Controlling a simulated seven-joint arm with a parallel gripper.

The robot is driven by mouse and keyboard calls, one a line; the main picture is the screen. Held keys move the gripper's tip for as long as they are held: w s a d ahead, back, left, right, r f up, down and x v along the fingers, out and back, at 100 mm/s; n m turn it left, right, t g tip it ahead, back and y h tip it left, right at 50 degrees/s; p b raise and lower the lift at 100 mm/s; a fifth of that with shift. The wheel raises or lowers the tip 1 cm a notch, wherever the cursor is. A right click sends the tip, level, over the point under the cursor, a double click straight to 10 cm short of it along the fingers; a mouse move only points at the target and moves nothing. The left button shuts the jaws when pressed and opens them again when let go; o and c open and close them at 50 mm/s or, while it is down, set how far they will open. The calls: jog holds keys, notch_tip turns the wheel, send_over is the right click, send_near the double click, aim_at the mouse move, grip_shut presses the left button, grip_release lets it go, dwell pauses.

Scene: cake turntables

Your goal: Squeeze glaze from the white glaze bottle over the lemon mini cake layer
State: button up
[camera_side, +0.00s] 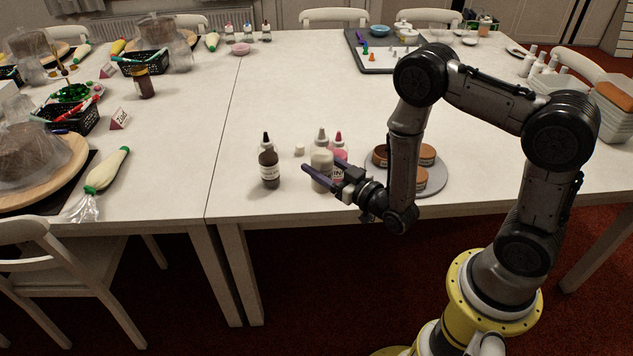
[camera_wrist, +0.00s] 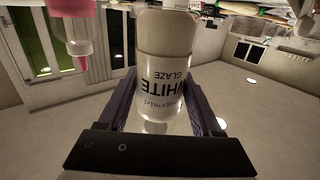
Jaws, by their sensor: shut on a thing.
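The white glaze bottle (camera_side: 321,160) stands upright at the table's front edge area, between the other bottles. My gripper (camera_side: 322,174) has its purple fingers on either side of it and is shut on it. In the wrist view the bottle (camera_wrist: 160,50) sits between the fingers, its "WHITE GLAZE" label upside down. I cannot tell whether its base is clear of the table. Several brown-topped mini cake layers (camera_side: 427,153) sit on a grey round turntable (camera_side: 440,181) to the right, partly hidden by my arm. I cannot tell which is lemon.
A dark brown bottle (camera_side: 269,165) stands just left, and a pink bottle (camera_side: 339,152) stands close by on the right. A small white object (camera_side: 299,149) lies behind. The table (camera_side: 290,105) is clear further back, up to a dark tray (camera_side: 372,62).

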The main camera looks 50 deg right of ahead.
jog(key=shift+a+r+n+y, duration=0.1)
jog(key=shift+a+n+y, duration=0.2)
jog(key=shift+a+y, duration=0.3)
jog(key=shift+a, duration=0.3)
jog(key=s+f, duration=0.2)
jog(key=f, duration=0.1)
jog(key=s+f, duration=0.1)
jog(key=shift+s+a+f, duration=0.1)
jog(key=shift+f, duration=0.25)
jog(key=shift+s+f, duration=0.35)
jog(key=shift+s, duration=0.15)
jog(key=shift+w+r, duration=0.1)
jog(key=w+d+m+h, duration=0.1)
jog(key=d+m+h, duration=0.2)
jog(key=d+h, duration=0.3)
notch_tip(320, 180, up, 9)
jog(key=m+g+h, duration=0.8)
jog(key=h, duration=0.1)
send_over(323, 189)
jog(key=d, duration=0.5)
jog(key=shift+w+d+f, duration=0.2)
jog(key=shift+w+f, duration=1.9)
jog(key=shift+w, duration=0.25)
jog(key=shift+w+d+f, duration=0.25)
jog(key=shift+w+f, duration=1.85)
jog(key=shift+w, duration=0.2)
jog(key=shift+w+d+f, duration=0.2)
jog(key=shift+w+f, duration=1.9)
jog(key=shift+w, duration=0.25)
